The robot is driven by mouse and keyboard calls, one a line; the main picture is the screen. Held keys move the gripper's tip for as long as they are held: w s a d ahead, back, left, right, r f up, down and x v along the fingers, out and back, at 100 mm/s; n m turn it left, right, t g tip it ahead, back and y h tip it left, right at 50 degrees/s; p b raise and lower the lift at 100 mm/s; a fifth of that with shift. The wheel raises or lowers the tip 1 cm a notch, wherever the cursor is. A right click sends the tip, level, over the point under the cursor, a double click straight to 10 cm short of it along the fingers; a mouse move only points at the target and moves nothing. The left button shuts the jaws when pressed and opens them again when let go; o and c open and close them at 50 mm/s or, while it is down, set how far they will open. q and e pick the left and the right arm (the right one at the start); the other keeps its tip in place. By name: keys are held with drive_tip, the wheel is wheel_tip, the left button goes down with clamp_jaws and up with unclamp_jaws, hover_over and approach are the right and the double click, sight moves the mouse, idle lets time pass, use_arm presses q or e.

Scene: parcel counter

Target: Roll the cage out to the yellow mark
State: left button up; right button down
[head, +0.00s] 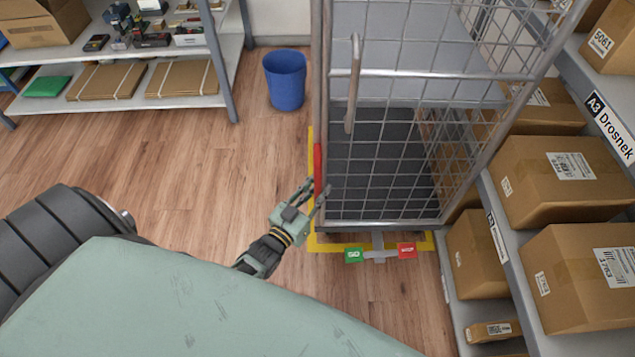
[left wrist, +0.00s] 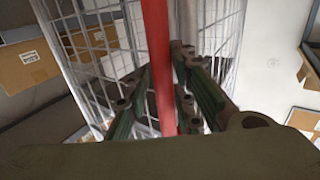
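The wire roll cage (head: 390,222) stands upright at centre right, with its base over a yellow floor outline (head: 325,247) that shows along its left and near sides. A red upright bar (head: 318,160) is on the cage's left edge. My left gripper (head: 315,188) is at this bar. In the left wrist view the red bar (left wrist: 160,60) runs between the two fingers, which look closed against its sides. A green GO pedal (head: 353,256) and a red pedal (head: 407,250) stick out at the cage's near edge. My right gripper is not in view.
Shelves with cardboard boxes (head: 565,185) stand close along the cage's right side. A blue bin (head: 285,80) stands on the floor to its left. A shelf rack (head: 150,102) is at the back left. Wooden floor (head: 190,170) is clear left of the cage.

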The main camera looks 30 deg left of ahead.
use_arm(q)
drive_tip(key=shift+o, duration=1.1)
drive_tip(key=shift+r, duration=0.15)
drive_tip(key=shift+w, duration=0.1)
drive_tip(key=s, duration=1.2)
drive_tip(key=shift+a, duration=0.3)
